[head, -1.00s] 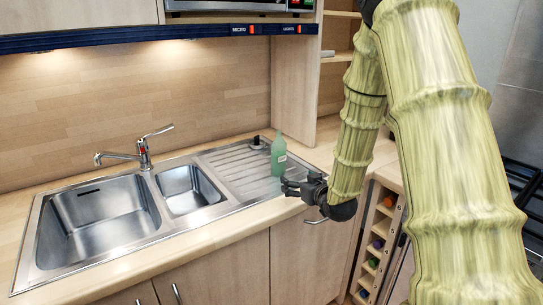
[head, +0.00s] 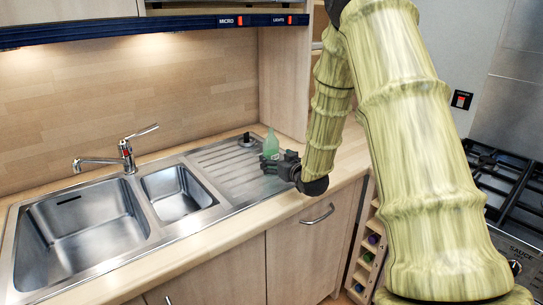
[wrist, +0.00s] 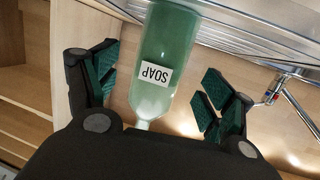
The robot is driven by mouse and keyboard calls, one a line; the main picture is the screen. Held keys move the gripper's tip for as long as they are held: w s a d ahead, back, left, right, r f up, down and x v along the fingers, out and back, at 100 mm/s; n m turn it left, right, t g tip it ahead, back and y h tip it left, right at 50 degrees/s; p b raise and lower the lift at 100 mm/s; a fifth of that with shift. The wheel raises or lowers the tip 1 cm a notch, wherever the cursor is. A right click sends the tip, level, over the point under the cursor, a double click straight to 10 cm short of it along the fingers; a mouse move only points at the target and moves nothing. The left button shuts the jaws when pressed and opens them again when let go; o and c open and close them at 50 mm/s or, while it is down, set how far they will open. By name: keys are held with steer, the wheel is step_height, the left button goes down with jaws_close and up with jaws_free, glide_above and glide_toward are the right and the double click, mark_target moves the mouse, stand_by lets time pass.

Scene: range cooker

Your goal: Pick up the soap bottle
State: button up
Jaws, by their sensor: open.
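The soap bottle (head: 271,143) is green and translucent. It stands upright on the ribbed drainboard, and my gripper hides its lower part in the head view. In the wrist view the bottle (wrist: 168,50) appears upside down, with a white label reading SOAP, between the two fingers. My gripper (head: 268,164) is open at the bottle, and its fingers show on either side of it in the wrist view (wrist: 155,92).
The steel sink (head: 80,235) and tap (head: 128,155) lie to the left. A wooden side panel (head: 285,85) rises behind the bottle. A gas hob (head: 505,185) is at the right.

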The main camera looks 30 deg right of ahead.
mark_target(274, 158)
steer(key=shift+p+x, duration=0.55)
steer(key=shift+x, duration=1.9)
steer(key=shift+r, duration=0.2)
steer(key=c, duration=1.3)
